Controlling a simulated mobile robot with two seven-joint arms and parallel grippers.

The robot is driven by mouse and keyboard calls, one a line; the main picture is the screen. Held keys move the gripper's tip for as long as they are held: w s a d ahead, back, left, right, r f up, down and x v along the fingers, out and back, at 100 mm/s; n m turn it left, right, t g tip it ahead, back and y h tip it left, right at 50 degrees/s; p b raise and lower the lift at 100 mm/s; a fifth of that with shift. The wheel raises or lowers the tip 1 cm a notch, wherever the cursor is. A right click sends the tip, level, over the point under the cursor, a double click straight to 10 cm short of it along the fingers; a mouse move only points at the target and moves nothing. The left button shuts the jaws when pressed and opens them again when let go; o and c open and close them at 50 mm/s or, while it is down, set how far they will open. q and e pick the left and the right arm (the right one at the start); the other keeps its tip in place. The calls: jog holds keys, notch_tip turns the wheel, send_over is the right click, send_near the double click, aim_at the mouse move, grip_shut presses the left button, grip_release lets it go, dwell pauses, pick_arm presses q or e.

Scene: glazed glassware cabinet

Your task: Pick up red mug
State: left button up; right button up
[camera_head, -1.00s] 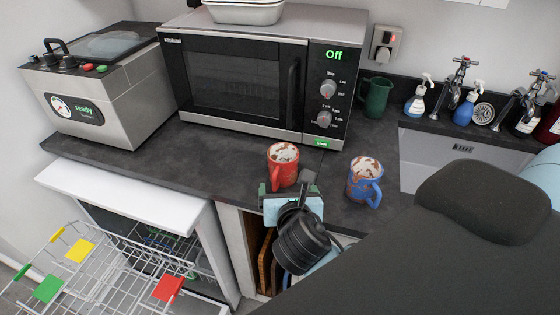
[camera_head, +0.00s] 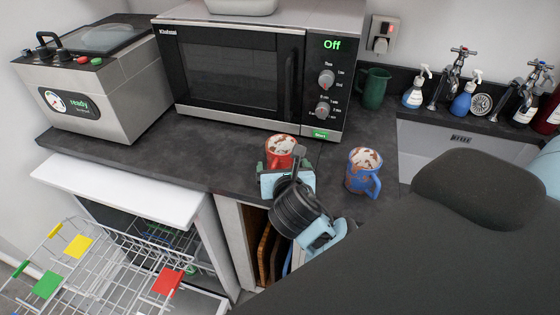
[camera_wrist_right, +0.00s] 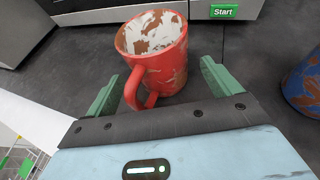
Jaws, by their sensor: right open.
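The red mug (camera_head: 281,150) stands upright on the dark counter in front of the microwave, with a white and brown patterned inside. In the right wrist view the red mug (camera_wrist_right: 157,55) is just ahead of my gripper, its handle pointing toward the palm. My right gripper (camera_head: 276,168) is at the near side of the mug. In the wrist view its green fingers (camera_wrist_right: 160,85) are spread, with the handle between them and the mug's body mostly beyond the tips. I cannot tell whether they touch it. My left gripper does not show.
A blue mug (camera_head: 363,172) stands close on the right. The microwave (camera_head: 240,70) is behind, and a green jug (camera_head: 374,88) and sink (camera_head: 465,145) are to the right. An open dishwasher with a wire rack (camera_head: 110,265) is at lower left.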

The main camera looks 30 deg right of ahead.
jog(key=shift+x, duration=0.85)
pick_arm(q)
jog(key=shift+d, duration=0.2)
